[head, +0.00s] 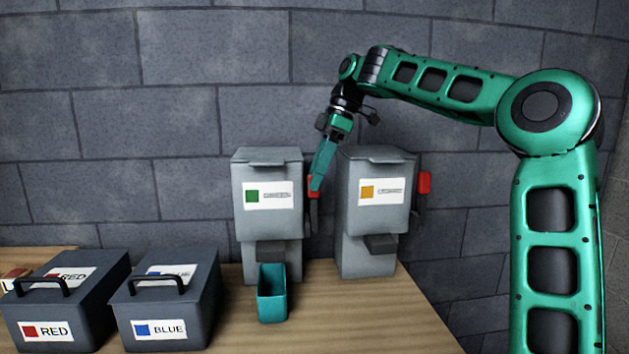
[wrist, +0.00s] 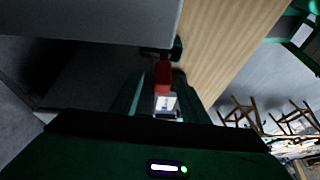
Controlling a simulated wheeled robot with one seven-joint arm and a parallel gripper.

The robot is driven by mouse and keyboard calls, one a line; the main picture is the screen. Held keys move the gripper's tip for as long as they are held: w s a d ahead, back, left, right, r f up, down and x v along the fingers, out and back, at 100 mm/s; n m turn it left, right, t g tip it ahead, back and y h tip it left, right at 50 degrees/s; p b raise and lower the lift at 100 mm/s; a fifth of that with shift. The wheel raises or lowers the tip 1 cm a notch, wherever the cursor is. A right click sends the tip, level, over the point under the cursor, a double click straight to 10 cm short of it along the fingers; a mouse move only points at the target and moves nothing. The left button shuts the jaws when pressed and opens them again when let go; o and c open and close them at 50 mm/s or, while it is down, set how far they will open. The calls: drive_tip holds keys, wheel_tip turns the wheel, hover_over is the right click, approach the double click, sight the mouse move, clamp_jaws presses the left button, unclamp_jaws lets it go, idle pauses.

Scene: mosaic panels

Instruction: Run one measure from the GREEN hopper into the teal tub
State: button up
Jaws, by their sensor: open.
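The green-marked hopper (head: 267,222) is a grey box dispenser against the wall, with a green square on its white label. A red lever (head: 313,186) is on its right side. The teal tub (head: 272,300) stands on the table at the front of this hopper, below its spout. My gripper (head: 318,180) points down at the hopper's right side, next to the red lever. In the wrist view the red lever (wrist: 163,75) shows between the fingers of my open gripper (wrist: 160,90). Whether the fingers touch it cannot be told.
An orange-marked hopper (head: 374,225) with its own red lever (head: 424,183) stands close to the right. Grey handled boxes labelled RED (head: 62,305) and BLUE (head: 167,305) stand at the left. The wooden table (head: 400,325) is bare at the front right.

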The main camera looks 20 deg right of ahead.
drive_tip(key=shift+a+f, duration=0.1)
drive_tip(key=shift+f, duration=0.2)
clamp_jaws()
